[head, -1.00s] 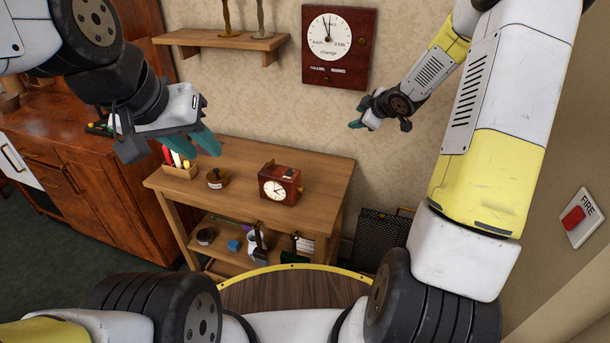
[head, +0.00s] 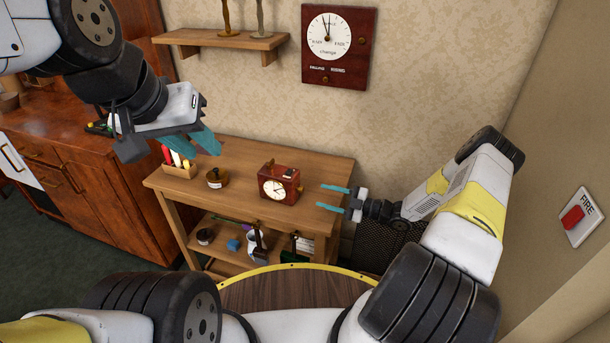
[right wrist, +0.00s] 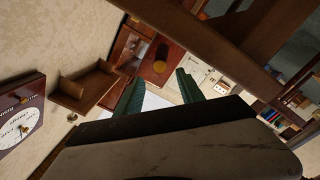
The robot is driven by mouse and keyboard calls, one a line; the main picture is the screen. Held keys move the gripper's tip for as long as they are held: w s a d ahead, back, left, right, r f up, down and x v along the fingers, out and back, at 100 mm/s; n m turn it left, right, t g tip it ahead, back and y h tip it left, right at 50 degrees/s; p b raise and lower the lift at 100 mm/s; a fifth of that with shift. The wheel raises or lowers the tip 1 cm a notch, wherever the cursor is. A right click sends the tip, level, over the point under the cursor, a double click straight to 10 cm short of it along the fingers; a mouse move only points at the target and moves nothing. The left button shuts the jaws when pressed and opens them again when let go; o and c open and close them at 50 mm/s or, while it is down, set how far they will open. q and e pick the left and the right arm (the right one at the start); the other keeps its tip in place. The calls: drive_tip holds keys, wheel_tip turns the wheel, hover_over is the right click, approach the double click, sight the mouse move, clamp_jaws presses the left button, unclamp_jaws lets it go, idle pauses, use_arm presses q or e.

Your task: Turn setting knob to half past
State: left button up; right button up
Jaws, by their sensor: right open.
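A red-brown clock (head: 280,184) with a white dial stands on the wooden table, its face toward the front. In the right wrist view a red-brown box side, apparently the clock (right wrist: 128,48), shows a round brass knob (right wrist: 161,56) between my fingers' directions. My right gripper (head: 334,199) is open and empty, to the right of the clock and apart from it, fingers pointing left toward its side. Its two green fingers show in the right wrist view (right wrist: 160,90). My left gripper (head: 200,145) hangs above the table's left part, holding nothing that I can see; its finger gap is unclear.
A wooden table (head: 240,160) also carries a small round pot (head: 217,178) and a pen box (head: 180,171). A red-brown wall dial (head: 337,46) hangs above, beside a shelf (head: 222,42). A dark mesh screen (head: 375,245) stands right of the table, below my right arm.

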sight(303, 190)
drive_tip(key=x, duration=0.6)
drive_tip(key=shift+w+a, duration=0.2)
drive_tip(key=shift+a, duration=0.15)
clamp_jaws()
